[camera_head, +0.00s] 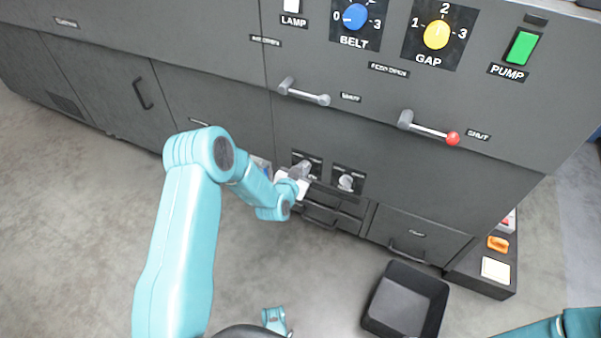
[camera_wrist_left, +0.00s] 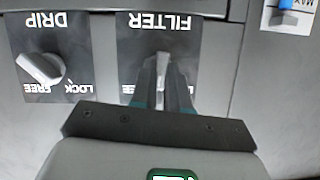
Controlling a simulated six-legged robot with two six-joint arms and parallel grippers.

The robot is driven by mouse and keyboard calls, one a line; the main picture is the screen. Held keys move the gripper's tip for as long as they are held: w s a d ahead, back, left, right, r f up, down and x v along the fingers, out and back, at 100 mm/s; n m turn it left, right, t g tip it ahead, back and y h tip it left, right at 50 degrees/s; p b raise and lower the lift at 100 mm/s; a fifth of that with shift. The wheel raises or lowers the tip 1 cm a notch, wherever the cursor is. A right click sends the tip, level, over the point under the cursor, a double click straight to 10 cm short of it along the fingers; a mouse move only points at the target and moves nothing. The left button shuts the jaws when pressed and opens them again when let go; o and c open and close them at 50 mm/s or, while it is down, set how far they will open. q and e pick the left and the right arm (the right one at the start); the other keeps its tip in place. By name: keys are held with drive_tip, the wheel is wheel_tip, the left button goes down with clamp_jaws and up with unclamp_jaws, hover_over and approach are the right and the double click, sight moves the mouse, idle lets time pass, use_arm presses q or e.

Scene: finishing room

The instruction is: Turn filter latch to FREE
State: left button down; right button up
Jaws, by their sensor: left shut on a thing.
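The filter latch (camera_wrist_left: 162,65) is a light grey lever on a dark plate (camera_wrist_left: 130,45) marked FILTER, upside down in the left wrist view. My left gripper (camera_wrist_left: 163,92) is shut on the latch, one finger on each side. The lever stands about upright in that view. The fingers hide most of its FREE and LOCK marks, so its exact setting is hard to read. In the head view my left gripper (camera_head: 299,176) reaches the filter plate (camera_head: 315,160) low on the dark cabinet. My right gripper is out of view.
The similar DRIP latch (camera_wrist_left: 42,67) sits beside the filter plate, its lever tilted; it also shows in the head view (camera_head: 346,182). Bar handles (camera_head: 303,95) and (camera_head: 430,131) stick out above. A black bin (camera_head: 405,300) stands on the floor at right.

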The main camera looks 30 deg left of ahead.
use_arm(q)
drive_tip(key=shift+w+d+m+t+y+b, duration=0.15)
drive_tip(key=shift+m+y+b, duration=0.35)
drive_tip(key=shift+m, duration=0.35)
drive_tip(key=shift+d+m+t+y+b, duration=0.1)
drive_tip(key=shift+m+y+b, duration=0.25)
drive_tip(key=shift+m+y, duration=0.35)
drive_tip(key=shift+w+d+m+t+y+b, duration=0.15)
drive_tip(key=shift+m+y+b, duration=0.25)
drive_tip(key=shift+m, duration=0.55)
drive_tip(key=c, duration=1.1)
unclamp_jaws()
drive_tip(key=shift+a, duration=0.1)
drive_tip(key=shift+r, duration=0.1)
drive_tip(key=shift+a, duration=0.1)
drive_tip(key=shift+s+f, duration=0.15)
drive_tip(key=shift+f, duration=0.05)
drive_tip(key=p+v, duration=0.2)
drive_tip(key=v, duration=0.6)
drive_tip(key=p+v, duration=0.2)
drive_tip(key=v, duration=0.6)
drive_tip(key=shift+s+d+p, duration=0.1)
drive_tip(key=shift+d+p, duration=0.2)
drive_tip(key=shift+p, duration=0.05)
